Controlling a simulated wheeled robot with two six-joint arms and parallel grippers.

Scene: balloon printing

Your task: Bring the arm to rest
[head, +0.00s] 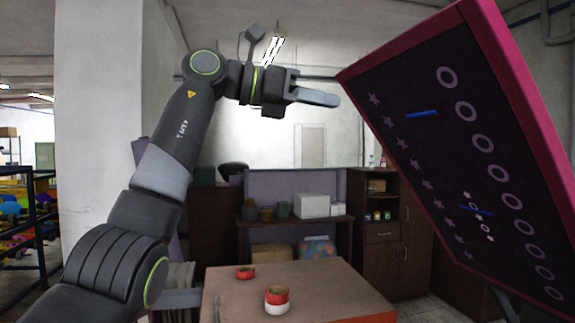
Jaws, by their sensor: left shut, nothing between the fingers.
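My left arm rises from the lower left of the head view, and my left gripper (318,97) is held up high, pointing right. Its fingers are together and hold nothing. It hangs in the air, apart from the tilted board on the right. My right gripper is not in view.
A large dark board (455,150) with a pink frame, printed circles and stars stands tilted at right. Shelves and cabinets (395,215) stand behind. A white pillar (100,110) stands at left.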

